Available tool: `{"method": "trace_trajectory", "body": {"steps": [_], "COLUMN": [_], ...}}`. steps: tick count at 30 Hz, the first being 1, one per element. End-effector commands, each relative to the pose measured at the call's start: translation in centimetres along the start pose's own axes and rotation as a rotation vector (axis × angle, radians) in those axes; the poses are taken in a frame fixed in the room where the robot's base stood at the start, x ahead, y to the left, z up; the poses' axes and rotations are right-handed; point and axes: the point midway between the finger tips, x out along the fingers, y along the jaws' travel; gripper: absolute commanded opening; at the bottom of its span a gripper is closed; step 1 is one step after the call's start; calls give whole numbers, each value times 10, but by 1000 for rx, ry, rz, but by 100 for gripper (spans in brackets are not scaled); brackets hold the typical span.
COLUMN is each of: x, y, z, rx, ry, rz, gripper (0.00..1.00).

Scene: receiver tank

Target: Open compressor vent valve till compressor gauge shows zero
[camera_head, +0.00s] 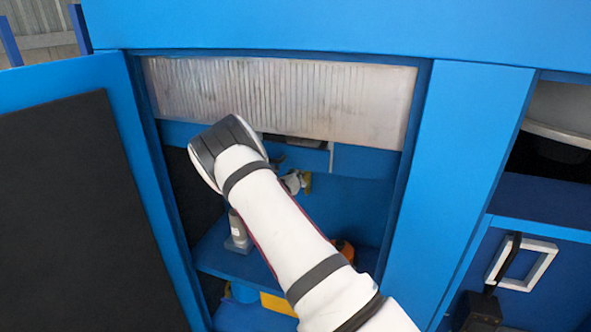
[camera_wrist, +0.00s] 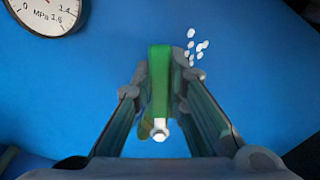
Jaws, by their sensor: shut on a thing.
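A green valve lever (camera_wrist: 160,70) stands upright in the picture in front of a blue panel in the wrist view. A light metal bolt or nut (camera_wrist: 160,131) shows at its lower end. My gripper (camera_wrist: 161,88) is shut on the lever, one finger on each side. Several small white puffs or specks (camera_wrist: 196,45) show just right of the lever's top. A white round gauge (camera_wrist: 45,14) marked MPa is cut off at the top left; its reading cannot be told. In the head view my arm hides the gripper and the lever.
In the head view, an open blue door (camera_head: 100,72) with a dark inner panel stands at the left. A ribbed pale panel (camera_head: 290,98) spans the top of the cabinet opening. A blue post (camera_head: 460,150) bounds it at the right. A pale handle (camera_head: 523,265) is farther right.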

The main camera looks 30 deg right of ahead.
Motion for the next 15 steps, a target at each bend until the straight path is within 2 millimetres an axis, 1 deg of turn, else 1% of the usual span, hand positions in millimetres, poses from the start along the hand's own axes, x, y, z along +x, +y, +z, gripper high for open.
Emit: {"method": "trace_trajectory", "body": {"steps": [6,15], "x": [-1,-1], "y": [-2,-2], "z": [-1,-1], "rx": [40,46], "ry": [2,2], "rz": [1,1], "gripper": [0,0]}}
